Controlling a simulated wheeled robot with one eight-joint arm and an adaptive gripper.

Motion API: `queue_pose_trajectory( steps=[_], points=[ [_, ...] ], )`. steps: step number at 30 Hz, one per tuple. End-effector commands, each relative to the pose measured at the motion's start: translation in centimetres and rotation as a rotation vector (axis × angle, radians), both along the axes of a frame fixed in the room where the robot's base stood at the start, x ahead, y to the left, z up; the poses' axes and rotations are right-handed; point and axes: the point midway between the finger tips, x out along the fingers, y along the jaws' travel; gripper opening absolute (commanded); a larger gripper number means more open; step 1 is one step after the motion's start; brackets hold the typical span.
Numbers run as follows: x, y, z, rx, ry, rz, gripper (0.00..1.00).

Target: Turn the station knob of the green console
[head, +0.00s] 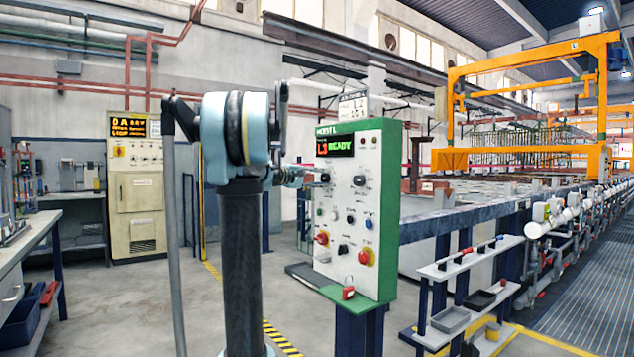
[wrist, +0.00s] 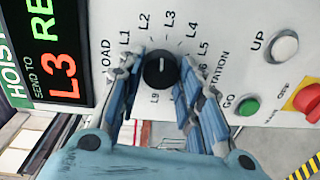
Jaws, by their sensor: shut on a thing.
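The green console (head: 388,200) stands in the middle of the head view, with a white panel of knobs and buttons. Its display (head: 335,146) reads READY beside a red code, and in the wrist view (wrist: 60,75) the code is L3. The black station knob (wrist: 160,70) sits in a ring of labels including LOAD and L1 to L5. Its white mark points up in the wrist view, toward the L2–L3 side. My gripper (wrist: 164,68) has its blue fingers on both sides of the knob, shut on it. In the head view, my gripper (head: 299,176) reaches the panel's left side.
A green GO button (wrist: 249,106), a white UP button (wrist: 285,46) and a red switch (wrist: 308,98) lie right of the knob. A beige cabinet (head: 136,195) stands at the back left. A grey shelf rack (head: 470,262) stands right of the console.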

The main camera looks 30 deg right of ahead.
Motion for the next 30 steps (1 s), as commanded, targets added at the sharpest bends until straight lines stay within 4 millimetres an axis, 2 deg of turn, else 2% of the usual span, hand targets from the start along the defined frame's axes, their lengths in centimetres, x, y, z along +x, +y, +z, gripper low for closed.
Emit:
queue_pose_trajectory(
  steps=[9,25,26,27,28,30],
  points=[
    [-0.03,0.03,-0.17,0.012,-0.112,0.001,0.09],
    [-0.11,0.03,-0.27,0.015,-0.132,-0.001,0.09],
    [-0.11,0.03,-0.27,0.015,-0.132,-0.001,0.39],
    [-0.1,0.03,-0.25,0.015,-0.132,-0.001,0.48],
    [-0.1,0.03,-0.24,0.015,-0.132,-0.001,0.53],
    [-0.1,0.03,-0.21,0.014,-0.132,-0.001,0.53]
  ],
)
